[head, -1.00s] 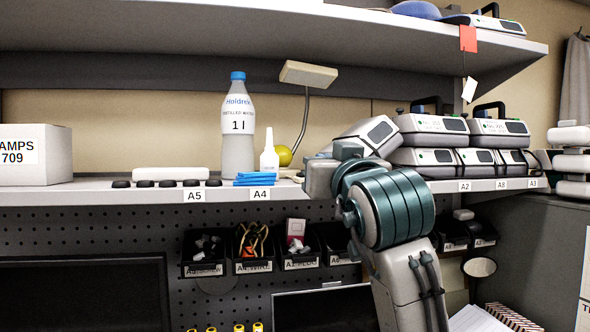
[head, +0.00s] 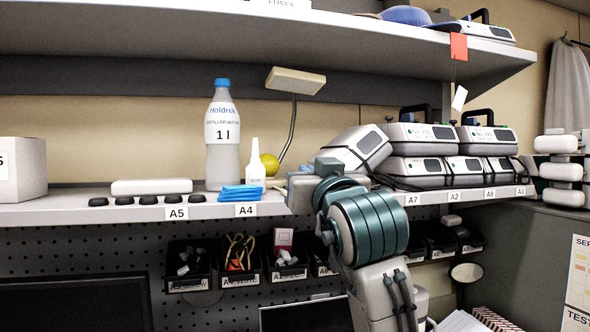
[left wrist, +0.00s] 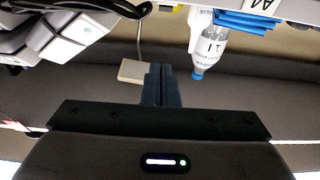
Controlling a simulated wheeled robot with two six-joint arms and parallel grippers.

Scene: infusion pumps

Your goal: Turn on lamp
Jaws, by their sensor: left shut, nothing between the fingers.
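The lamp has a flat beige rectangular head (head: 296,80) on a thin bent grey neck (head: 291,130) rising from the shelf. The lamp head also shows in the left wrist view (left wrist: 133,72), beside the fingers. My left gripper is at the shelf edge in the head view, its fingers hidden by my own wrist and arm. In the left wrist view its dark fingers (left wrist: 162,84) are shut together with nothing between them. I cannot tell whether they touch the lamp. No switch is visible. My right gripper is out of view.
A tilted pump (head: 352,148) and stacked pumps (head: 420,137) crowd the right. An upper shelf (head: 200,30) hangs above.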

